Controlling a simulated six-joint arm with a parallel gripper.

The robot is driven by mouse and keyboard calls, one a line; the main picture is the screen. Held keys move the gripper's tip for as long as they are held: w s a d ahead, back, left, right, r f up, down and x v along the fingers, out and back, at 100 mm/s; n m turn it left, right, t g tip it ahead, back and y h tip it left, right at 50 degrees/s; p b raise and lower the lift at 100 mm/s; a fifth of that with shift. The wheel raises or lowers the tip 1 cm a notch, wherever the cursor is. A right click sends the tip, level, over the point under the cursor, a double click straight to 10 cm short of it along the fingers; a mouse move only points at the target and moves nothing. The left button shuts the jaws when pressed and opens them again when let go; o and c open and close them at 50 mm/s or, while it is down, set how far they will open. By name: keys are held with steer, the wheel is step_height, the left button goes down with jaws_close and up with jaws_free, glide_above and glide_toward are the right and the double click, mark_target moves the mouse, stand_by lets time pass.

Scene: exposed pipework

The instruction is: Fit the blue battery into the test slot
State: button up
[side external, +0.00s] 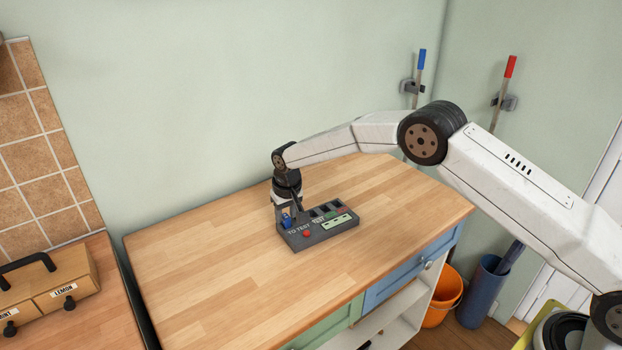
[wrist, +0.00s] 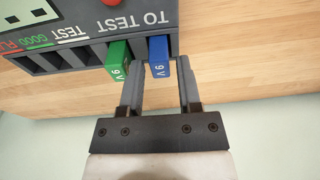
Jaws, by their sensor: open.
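The blue battery (wrist: 158,57) stands upright in the tester (side external: 322,240), in the bay beside the TO TEST label. It also shows in the side external view (side external: 287,221), partly hidden by my gripper. My gripper (wrist: 158,75) is open, with one finger on each side of the blue battery; whether they touch it I cannot tell. A green battery (wrist: 118,60) stands just left of it in the wrist view, close to my left finger. The test slot (wrist: 85,57), by the white TEST label, looks dark and empty.
More dark, empty-looking slots (wrist: 50,61) lie farther left in the wrist view, by the GOOD label. The tester has a red button (side external: 306,234) and a pale display (side external: 337,221). The wooden worktop (side external: 220,285) around it is clear.

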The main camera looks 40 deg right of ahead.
steer(key=shift+w+f, duration=0.1)
steer(key=shift+f, duration=0.6)
jaws_close()
